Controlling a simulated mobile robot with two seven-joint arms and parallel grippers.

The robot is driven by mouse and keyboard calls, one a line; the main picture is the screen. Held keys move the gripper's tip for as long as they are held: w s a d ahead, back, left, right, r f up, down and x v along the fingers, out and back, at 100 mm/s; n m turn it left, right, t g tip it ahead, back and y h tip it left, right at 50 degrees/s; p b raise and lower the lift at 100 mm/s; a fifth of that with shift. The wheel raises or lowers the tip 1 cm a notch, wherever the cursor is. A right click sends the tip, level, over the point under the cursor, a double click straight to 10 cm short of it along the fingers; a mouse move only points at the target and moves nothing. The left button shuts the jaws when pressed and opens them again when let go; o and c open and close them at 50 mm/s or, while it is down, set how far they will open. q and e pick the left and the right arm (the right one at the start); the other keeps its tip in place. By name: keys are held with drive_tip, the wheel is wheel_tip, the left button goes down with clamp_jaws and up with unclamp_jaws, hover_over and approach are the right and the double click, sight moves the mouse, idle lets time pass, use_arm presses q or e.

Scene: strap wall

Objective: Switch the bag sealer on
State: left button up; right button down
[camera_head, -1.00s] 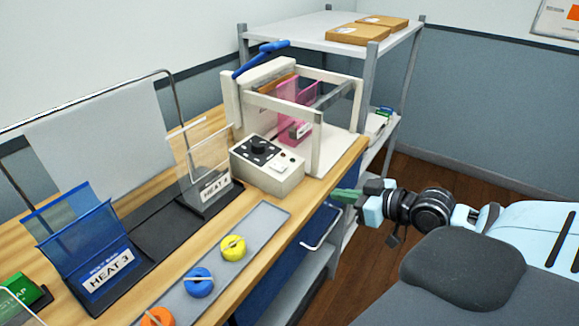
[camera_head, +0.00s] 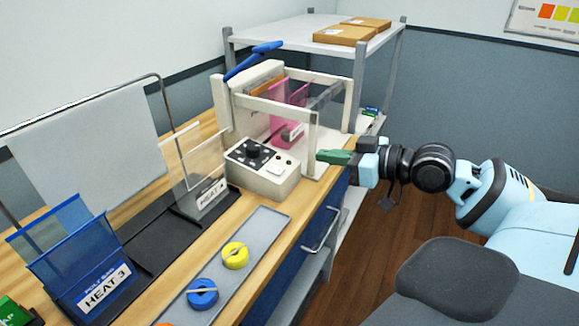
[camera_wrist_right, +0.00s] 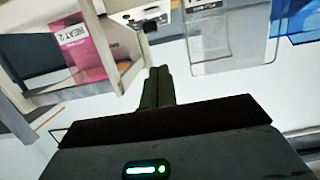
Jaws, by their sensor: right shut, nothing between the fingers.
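The bag sealer (camera_head: 318,140) stands at the far end of the wooden bench, a cream frame with a raised blue handle (camera_head: 252,62). In the right wrist view the box shows only partly at the top edge. My right gripper (camera_head: 322,156) has green fingers, shut and empty, just right of the box and in front of the sealer's frame in the picture. Its fingers (camera_wrist_right: 158,85) also show in the right wrist view, apart from the box. My left gripper is out of view.
A grey tray (camera_head: 262,222) with yellow and blue rolls lies along the bench front. Bag holders, one labelled HEAT 3 (camera_head: 98,292), stand to the left. A pink bag pack (camera_head: 290,112) sits inside the sealer frame. A shelf with cardboard boxes (camera_head: 345,36) is behind.

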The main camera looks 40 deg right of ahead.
drive_tip(key=w, duration=0.2)
hover_over(276, 169)
drive_tip(key=f+v, duration=0.1)
drive_tip(key=v, duration=0.3)
drive_tip(key=shift+f, duration=0.95)
wheel_tip(276, 169, down, 4)
drive_tip(key=shift+w, duration=0.15)
drive_tip(key=shift+f, duration=0.1)
